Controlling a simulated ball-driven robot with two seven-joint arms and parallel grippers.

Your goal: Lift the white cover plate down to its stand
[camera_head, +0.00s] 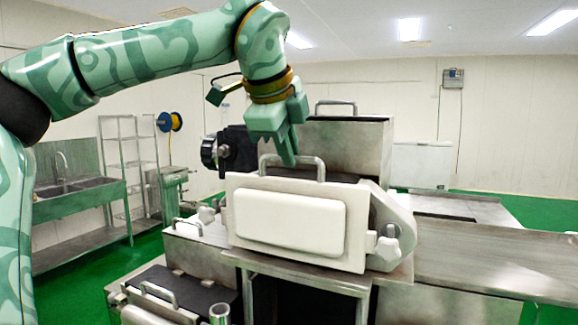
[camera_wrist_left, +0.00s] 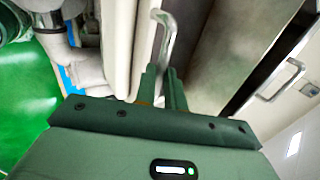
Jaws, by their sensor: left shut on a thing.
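The white cover plate (camera_head: 290,222) stands upright at the front of the steel machine, with a raised rounded panel on its face and a metal bar handle (camera_head: 318,168) on top. My left gripper (camera_head: 289,160) comes down from above and is shut on this handle. In the left wrist view the fingers (camera_wrist_left: 165,85) close around the handle bar (camera_wrist_left: 165,35). The plate sits between clamp knobs, one of them the right knob (camera_head: 391,232). I cannot tell whether the plate touches the machine behind it. I cannot make out which thing is its stand. My right gripper is not in view.
A steel hopper (camera_head: 345,145) with its own handle rises behind the plate. A steel table (camera_head: 500,258) extends to the right. A low unit with a dark top and handle (camera_head: 158,295) is at front left. A sink (camera_head: 75,190) stands far left.

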